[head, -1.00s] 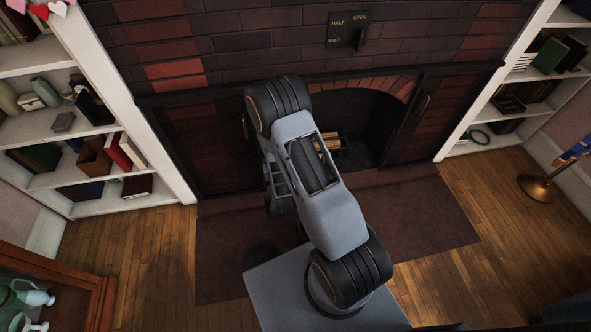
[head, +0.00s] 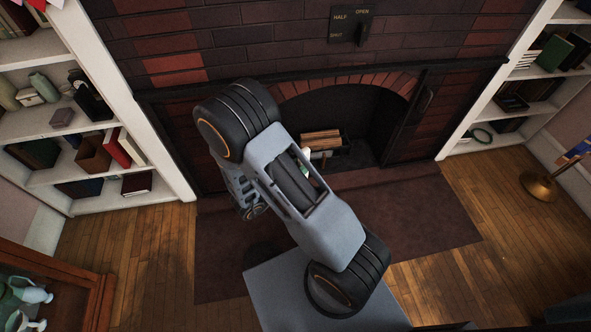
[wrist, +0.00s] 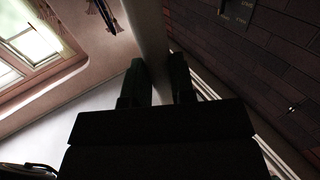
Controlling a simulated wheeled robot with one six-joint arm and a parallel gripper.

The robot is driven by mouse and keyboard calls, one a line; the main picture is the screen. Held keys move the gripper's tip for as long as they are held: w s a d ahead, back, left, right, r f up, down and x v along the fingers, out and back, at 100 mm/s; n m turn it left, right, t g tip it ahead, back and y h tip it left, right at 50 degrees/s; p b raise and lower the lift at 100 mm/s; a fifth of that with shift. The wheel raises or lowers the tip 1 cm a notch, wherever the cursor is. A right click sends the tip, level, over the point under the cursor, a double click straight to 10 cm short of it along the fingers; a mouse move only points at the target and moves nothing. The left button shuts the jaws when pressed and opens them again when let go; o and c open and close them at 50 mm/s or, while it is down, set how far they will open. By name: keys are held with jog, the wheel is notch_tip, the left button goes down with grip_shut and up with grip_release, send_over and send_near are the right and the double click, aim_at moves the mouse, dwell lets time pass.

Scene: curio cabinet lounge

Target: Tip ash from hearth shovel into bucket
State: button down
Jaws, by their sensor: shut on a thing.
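In the head view the gripper is hidden behind my arm, which bends towards the left side of the fireplace. I cannot pick out the hearth shovel, ash or bucket in either view.
The fireplace surround (head: 420,130) has a grate with logs (head: 320,140) in its opening. A lever plate (head: 350,25) is above. Bookshelves stand on both sides (head: 100,150). A brass stand (head: 540,187) is at right, a wooden cabinet (head: 100,295) at lower left. The dark hearth rug (head: 420,215) is clear on the right.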

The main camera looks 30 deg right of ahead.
jog(key=shift+w+d+f+g+y+p, duration=0.5)
jog(key=shift+w+d+f+y+p, duration=0.8)
jog(key=shift+d, duration=7.3)
jog(key=shift+w+d+f+g+y+p, duration=0.6)
jog(key=shift+w+d+f+y, duration=1.2)
jog(key=shift+d, duration=6.8)
jog(key=w+d+f+y+b, duration=0.2)
jog(key=d+f, duration=0.3)
jog(key=d, duration=0.4)
jog(key=w+d+f+y+b, duration=0.2)
jog(key=d+f+y+b, duration=0.1)
jog(key=d+f, duration=0.3)
jog(key=d, duration=0.2)
jog(key=shift+w+d+g, duration=0.35)
jog(key=shift+g, duration=0.05)
